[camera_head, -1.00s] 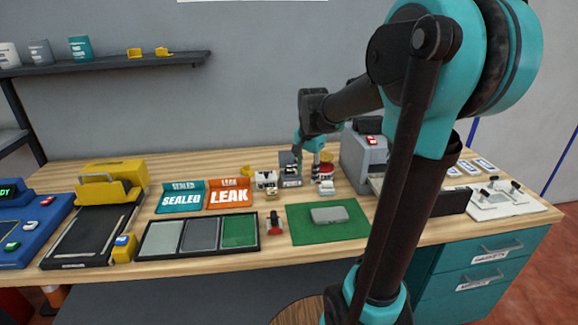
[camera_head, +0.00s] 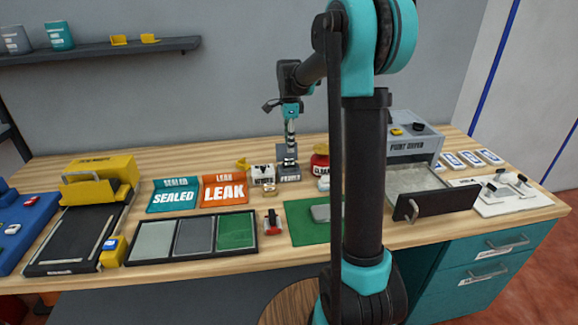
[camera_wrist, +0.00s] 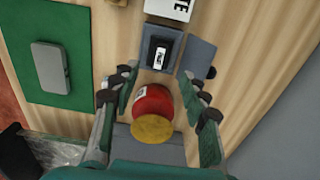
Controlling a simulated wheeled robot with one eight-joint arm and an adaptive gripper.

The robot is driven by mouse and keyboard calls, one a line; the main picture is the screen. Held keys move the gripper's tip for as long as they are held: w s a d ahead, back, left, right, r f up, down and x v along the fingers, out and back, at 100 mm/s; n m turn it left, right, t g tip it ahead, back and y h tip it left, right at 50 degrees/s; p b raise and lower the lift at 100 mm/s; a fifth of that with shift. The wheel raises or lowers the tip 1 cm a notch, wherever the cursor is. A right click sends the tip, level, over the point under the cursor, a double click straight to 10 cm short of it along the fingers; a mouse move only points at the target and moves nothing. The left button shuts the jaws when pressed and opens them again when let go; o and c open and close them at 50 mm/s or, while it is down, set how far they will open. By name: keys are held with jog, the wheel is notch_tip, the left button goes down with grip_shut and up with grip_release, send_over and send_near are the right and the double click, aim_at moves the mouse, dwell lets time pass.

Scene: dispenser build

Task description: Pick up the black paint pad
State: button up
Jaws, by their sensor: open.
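The holder also shows on the bench in the head view (camera_head: 289,174). My gripper (camera_head: 289,157) points down over it. In the wrist view my gripper (camera_wrist: 160,80) is open and empty, with fingers spread to either side of the block's near end. A red jar with a yellow lid (camera_wrist: 153,128) shows between the finger bases. The jar stands beside the holder in the head view (camera_head: 320,162).
A green mat (camera_head: 300,225) with a grey case (camera_head: 320,213) lies in front. A white box (camera_head: 262,175) stands left of the holder. The paint oven (camera_head: 412,148) is at right with its drawer (camera_head: 437,202) out. SEALED and LEAK trays are at left.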

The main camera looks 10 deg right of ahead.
aim_at(288, 159)
jog(key=shift+s+a+f, duration=0.1)
jog(key=shift+a+f, duration=0.05)
jog(key=shift+f, duration=2)
jog(key=shift+a+f, duration=0.15)
jog(key=shift+f, duration=1.95)
jog(key=c, duration=0.9)
jog(key=shift+r, duration=0.1)
notch_tip(288, 159, up, 20)
jog(key=shift+f, duration=0.1)
jog(key=o, duration=0.4)
jog(key=c, duration=0.3)
